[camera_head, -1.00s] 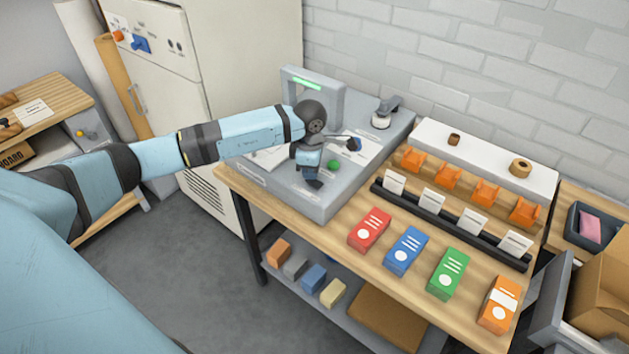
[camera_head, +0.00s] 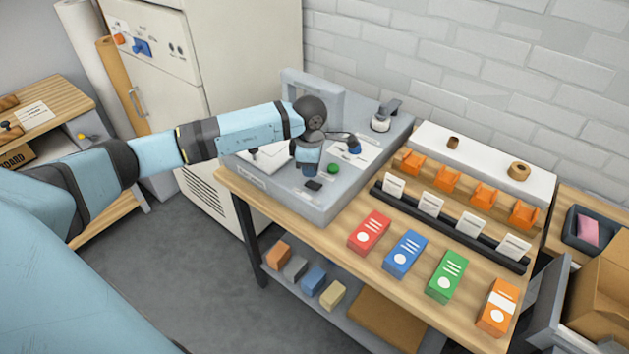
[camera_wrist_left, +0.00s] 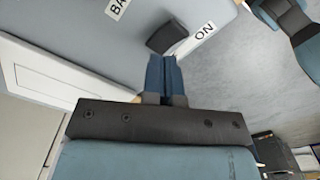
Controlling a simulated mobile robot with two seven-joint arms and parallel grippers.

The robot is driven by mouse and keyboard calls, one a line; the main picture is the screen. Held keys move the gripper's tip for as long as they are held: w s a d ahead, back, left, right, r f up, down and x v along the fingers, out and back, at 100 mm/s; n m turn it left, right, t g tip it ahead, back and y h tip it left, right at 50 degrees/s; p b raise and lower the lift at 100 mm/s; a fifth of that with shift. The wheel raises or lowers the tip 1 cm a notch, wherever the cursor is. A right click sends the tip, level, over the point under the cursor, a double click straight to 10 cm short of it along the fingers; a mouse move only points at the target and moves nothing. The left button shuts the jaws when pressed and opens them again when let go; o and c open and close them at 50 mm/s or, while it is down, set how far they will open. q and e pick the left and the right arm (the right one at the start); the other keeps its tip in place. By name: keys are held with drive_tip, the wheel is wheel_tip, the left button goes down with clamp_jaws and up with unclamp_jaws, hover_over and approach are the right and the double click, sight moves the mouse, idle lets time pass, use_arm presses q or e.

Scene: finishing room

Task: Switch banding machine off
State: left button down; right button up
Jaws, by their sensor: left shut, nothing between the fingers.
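The grey banding machine (camera_head: 345,193) stands on the left end of the wooden workbench, with an arch (camera_head: 312,80) at its back. No green light shows on the arch. Its black rocker switch (camera_head: 313,185) sits near the front edge. In the left wrist view the switch (camera_wrist_left: 167,36) lies just beyond my fingertips, beside an "ON" label (camera_wrist_left: 204,30). My left gripper (camera_head: 306,173) is shut and empty, pointing down above the machine, close to the switch and apparently clear of it. The gripper also shows in the left wrist view (camera_wrist_left: 163,60). My right gripper is not in view.
Red (camera_head: 369,232), blue (camera_head: 405,253), green and orange boxes line the bench's front right. A tall cream cabinet (camera_head: 230,60) stands behind left.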

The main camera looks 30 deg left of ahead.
sight(310, 183)
use_arm(q)
drive_tip(key=shift+r+p, duration=0.9)
drive_tip(key=shift+r, duration=1.25)
